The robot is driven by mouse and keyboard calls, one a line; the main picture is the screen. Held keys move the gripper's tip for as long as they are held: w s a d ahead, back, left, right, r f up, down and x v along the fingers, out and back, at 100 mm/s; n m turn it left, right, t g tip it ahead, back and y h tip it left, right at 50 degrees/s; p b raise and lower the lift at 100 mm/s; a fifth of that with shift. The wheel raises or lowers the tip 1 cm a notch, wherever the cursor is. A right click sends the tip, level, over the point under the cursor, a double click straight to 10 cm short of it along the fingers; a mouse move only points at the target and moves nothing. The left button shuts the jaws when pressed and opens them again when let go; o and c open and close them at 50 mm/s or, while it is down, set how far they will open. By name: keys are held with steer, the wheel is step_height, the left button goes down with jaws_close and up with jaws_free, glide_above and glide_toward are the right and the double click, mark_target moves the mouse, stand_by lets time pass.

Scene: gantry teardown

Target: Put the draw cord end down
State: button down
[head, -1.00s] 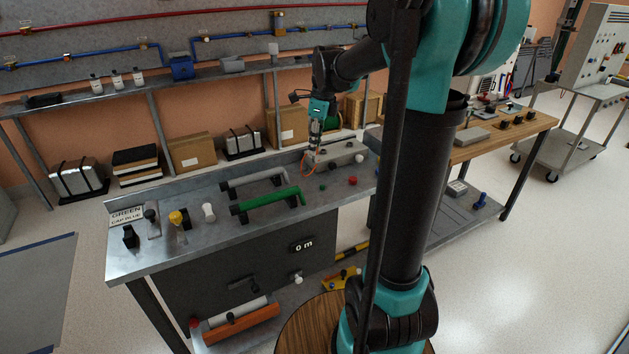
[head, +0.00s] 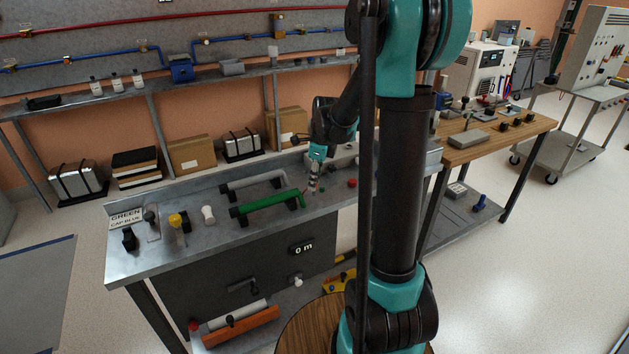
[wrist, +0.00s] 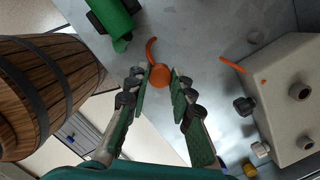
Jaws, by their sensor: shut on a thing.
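The draw cord end is an orange ball (wrist: 161,77) with a short piece of orange cord curling from it in the wrist view. My gripper (wrist: 160,80) is shut on it, one green-padded finger on each side. A second stretch of orange cord (wrist: 232,64) shows at the grey box (wrist: 290,100), to the right; whether the pieces join is hidden. In the head view my gripper (head: 314,188) is over the metal bench (head: 160,256), just right of the green handle (head: 270,212). The gap between ball and bench top cannot be told.
A grey handle (head: 257,183) lies behind the green one. A red button (head: 352,183) is right of my gripper. Yellow and white knobs stand at the bench's left end. A wooden barrel (wrist: 40,90) stands before the bench. Bare bench top shows around the ball.

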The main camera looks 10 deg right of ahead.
mark_target(319, 197)
steer(key=c, duration=1.3)
jaws_free()
steer(key=shift+f, duration=0.1)
step_height(319, 197, up, 12)
steer(key=d, duration=0.2)
steer(key=shift+s+d+f+n+t+h, duration=0.3)
steer(key=shift+s+f+n+t, duration=0.25)
steer(key=shift+s+f+n, duration=2.75)
steer(key=shift+s+d+f+n+t+h, duration=0.4)
steer(key=shift+s+f+n, duration=1.55)
steer(key=shift+s+n, duration=2.5)
steer(key=shift+s+d+f+n+t+h, duration=0.1)
steer(key=shift+s+d+f+n+t, duration=0.45)
steer(key=shift+s+f+n, duration=2.75)
steer(key=shift+s+a+r+n, duration=0.2)
steer(key=shift+s+r+n, duration=0.25)
steer(key=shift+r+n, duration=0.25)
